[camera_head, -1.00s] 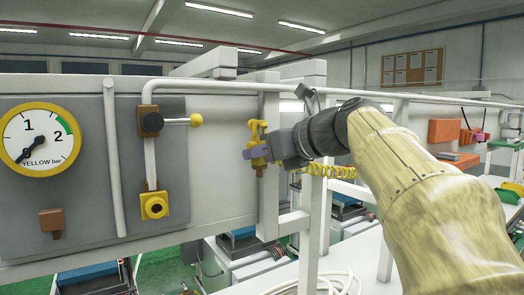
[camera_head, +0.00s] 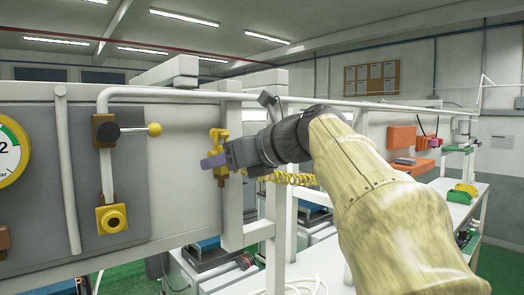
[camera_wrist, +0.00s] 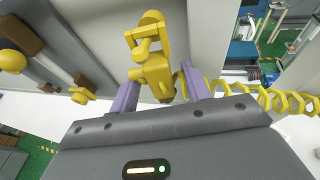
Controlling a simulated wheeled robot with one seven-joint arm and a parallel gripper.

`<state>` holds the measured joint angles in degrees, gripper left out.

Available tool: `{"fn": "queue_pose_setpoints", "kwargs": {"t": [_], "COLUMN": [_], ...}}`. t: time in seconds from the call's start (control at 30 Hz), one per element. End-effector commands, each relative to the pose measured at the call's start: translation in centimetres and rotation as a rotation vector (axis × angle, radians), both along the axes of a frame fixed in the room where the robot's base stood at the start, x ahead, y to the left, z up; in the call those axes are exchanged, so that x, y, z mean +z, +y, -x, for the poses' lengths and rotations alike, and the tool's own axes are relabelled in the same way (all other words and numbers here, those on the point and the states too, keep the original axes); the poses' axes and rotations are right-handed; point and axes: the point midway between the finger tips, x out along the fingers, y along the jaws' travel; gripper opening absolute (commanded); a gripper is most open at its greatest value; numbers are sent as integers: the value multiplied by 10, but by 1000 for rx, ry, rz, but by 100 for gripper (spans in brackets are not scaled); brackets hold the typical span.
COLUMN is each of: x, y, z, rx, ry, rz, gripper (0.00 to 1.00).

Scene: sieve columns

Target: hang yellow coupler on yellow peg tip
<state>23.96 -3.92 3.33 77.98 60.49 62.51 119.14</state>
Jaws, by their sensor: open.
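The yellow coupler (camera_wrist: 156,78) is upright at the white post, with a yellow coiled hose (camera_wrist: 285,100) beside it. Its upper loop meets the yellow peg (camera_wrist: 150,18); I cannot tell whether the loop is around the peg or only against it. The coupler also shows in the head view (camera_head: 221,172). My gripper (camera_wrist: 160,92) is open, with one purple finger on each side of the coupler's body. Gaps show between the fingers and the coupler in the wrist view. In the head view, my gripper (camera_head: 214,161) partly covers the coupler.
A grey panel left of the post carries a black valve with a yellow-knobbed lever (camera_head: 154,129), a yellow port (camera_head: 112,218) and a gauge (camera_head: 10,152). A white rail (camera_head: 350,103) runs behind my arm.

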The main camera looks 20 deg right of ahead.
Motion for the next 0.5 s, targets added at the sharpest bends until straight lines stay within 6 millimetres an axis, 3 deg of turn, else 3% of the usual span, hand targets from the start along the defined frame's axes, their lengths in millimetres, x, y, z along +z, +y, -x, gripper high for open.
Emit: {"fn": "queue_pose_setpoints", "kwargs": {"t": [0.5], "x": [27], "y": [-51], "z": [77], "rx": [-7], "ry": [-4], "rz": [3], "gripper": [48]}}
